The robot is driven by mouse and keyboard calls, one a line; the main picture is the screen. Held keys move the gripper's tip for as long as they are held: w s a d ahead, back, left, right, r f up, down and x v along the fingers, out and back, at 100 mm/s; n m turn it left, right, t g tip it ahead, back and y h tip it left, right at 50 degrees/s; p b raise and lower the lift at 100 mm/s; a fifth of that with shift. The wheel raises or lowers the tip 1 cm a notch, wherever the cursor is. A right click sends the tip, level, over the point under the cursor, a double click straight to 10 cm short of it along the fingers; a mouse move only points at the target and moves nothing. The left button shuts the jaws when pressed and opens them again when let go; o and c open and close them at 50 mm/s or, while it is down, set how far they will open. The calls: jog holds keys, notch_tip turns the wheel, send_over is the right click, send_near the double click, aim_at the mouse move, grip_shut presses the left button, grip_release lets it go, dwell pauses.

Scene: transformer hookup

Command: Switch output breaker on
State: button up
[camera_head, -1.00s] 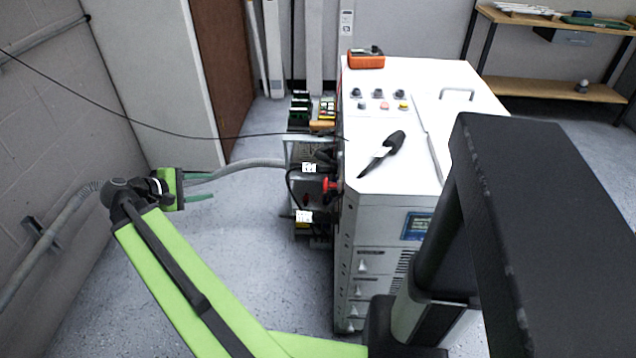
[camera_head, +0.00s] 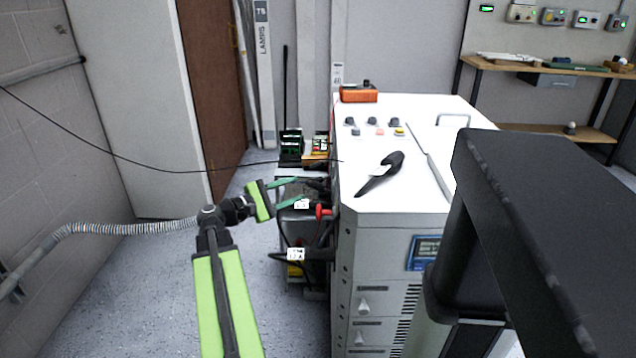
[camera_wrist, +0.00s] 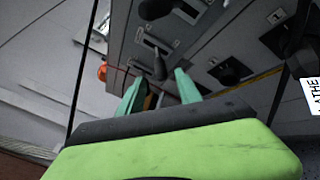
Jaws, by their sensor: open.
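My gripper (camera_head: 300,192) is open beside the left side of the white cabinet (camera_head: 385,245), with its teal fingers pointing at the cabinet's side gear. In the wrist view my gripper (camera_wrist: 160,88) has its two fingers apart with nothing held between them. A grey panel (camera_wrist: 200,45) with pale labels and dark fittings fills the upper middle there. A small dark lever (camera_wrist: 159,66) on it shows in line with the gap between the fingertips. It looks like a breaker lever; its label is unreadable and its position unclear. Contact with the fingers is not visible.
A red knob (camera_head: 322,211) sits on the cabinet's left edge. Dark cables with white tags (camera_head: 295,254) hang below my gripper. A thin black cable (camera_head: 130,161) crosses from the left wall. A black-handled tool (camera_head: 380,174) lies on the cabinet top.

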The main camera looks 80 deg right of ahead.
aim_at(322, 179)
jog(key=x, duration=0.9)
grip_shut()
jog(key=shift+w, duration=0.1)
dwell(1.0)
